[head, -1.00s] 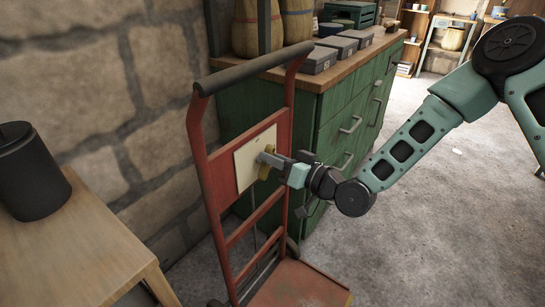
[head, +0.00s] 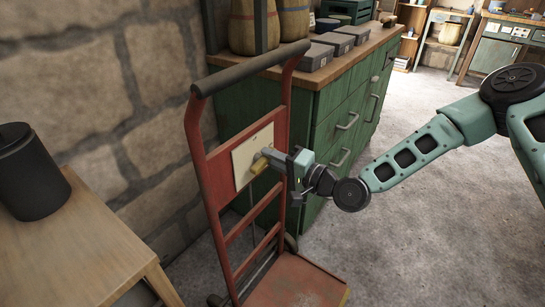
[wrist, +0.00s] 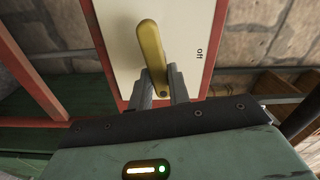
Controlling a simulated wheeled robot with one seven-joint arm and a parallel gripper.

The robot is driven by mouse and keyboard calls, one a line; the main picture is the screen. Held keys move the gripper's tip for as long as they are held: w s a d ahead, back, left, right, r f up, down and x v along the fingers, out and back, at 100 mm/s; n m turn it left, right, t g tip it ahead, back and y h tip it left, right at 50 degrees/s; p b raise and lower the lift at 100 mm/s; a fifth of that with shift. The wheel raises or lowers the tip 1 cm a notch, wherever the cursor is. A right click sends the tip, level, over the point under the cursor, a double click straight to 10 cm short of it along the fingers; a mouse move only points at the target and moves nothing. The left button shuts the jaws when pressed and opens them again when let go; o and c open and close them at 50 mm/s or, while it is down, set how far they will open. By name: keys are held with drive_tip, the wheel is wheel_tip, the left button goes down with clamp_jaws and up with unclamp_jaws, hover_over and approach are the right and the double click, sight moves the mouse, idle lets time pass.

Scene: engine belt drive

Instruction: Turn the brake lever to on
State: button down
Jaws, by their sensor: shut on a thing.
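The yellow brake lever (wrist: 151,50) is mounted on a cream panel (wrist: 187,22) with the word "off" printed at one side. In the head view the panel (head: 243,160) is fixed to a red hand truck (head: 215,175), and the lever (head: 258,166) shows at its lower right. My gripper (wrist: 163,84) is shut on the lever's end, one finger on each side. In the head view my gripper (head: 270,157) reaches the panel from the right and partly hides the lever. No "on" mark shows in the wrist view.
A green cabinet (head: 335,115) with grey boxes (head: 333,42) on top stands behind the truck. A wooden table (head: 85,235) with a black canister (head: 30,175) is at the left, by a stone wall (head: 120,90). The floor at the right is open.

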drive_tip(key=shift+w+f+m, duration=0.1)
drive_tip(key=shift+f+m, duration=0.05)
drive_tip(key=shift+m, duration=0.95)
drive_tip(key=c, duration=1.3)
unclamp_jaws()
drive_tip(key=shift+d, duration=0.1)
drive_tip(key=v, duration=1.7)
drive_tip(key=shift+d+f, duration=0.1)
